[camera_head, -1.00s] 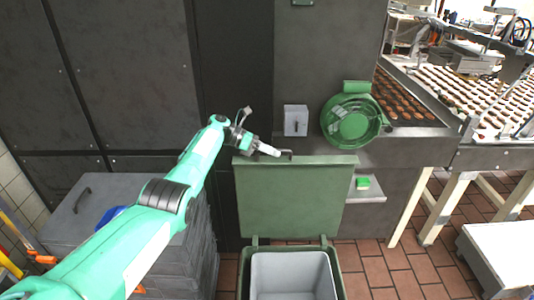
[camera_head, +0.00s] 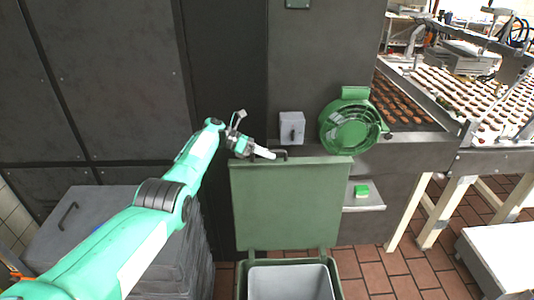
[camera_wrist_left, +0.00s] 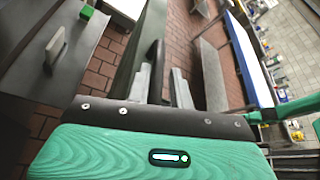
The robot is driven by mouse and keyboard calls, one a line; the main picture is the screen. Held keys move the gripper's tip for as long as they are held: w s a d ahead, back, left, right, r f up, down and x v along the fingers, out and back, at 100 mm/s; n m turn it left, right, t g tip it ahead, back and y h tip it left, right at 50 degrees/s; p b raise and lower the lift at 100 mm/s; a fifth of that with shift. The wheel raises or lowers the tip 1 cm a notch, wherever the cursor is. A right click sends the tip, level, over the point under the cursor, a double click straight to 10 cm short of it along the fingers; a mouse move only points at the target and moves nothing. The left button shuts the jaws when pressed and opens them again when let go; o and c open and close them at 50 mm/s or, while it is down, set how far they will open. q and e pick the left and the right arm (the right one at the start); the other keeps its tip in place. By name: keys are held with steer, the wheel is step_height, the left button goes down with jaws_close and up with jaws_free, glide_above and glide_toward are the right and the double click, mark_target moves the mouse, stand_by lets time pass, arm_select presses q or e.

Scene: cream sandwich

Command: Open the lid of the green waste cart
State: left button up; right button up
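The green waste cart (camera_head: 338,284) stands at the bottom centre of the head view, with its grey inside (camera_head: 290,284) showing. Its green lid (camera_head: 288,208) is raised and stands upright at the back of the cart. A dark handle (camera_head: 281,152) is on the lid's top edge. My left gripper (camera_head: 270,154) is at this handle. In the left wrist view, the fingers of my left gripper (camera_wrist_left: 161,84) are apart, with the dark handle (camera_wrist_left: 151,62) near the left finger. I cannot tell whether they touch. My right gripper is not in view.
A dark machine with a green round fan housing (camera_head: 350,130) and a small shelf (camera_head: 365,203) stands behind the lid. A conveyor with cookies (camera_head: 455,95) is at the right. A grey bin (camera_head: 60,240) stands at the left. Brick floor (camera_head: 405,275) is clear right of the cart.

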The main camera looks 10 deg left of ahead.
arm_select(q)
steer(key=shift+a, duration=0.1)
steer(key=shift+a+r, duration=0.1)
steer(key=shift+a, duration=0.15)
steer(key=b+v, duration=0.4)
steer(key=v, duration=0.7)
steer(key=shift+a, duration=0.35)
steer(key=shift+s+a+r+b, duration=0.1)
steer(key=shift+a+r+b, duration=0.3)
steer(key=shift+a, duration=0.25)
steer(key=shift+f, duration=0.1)
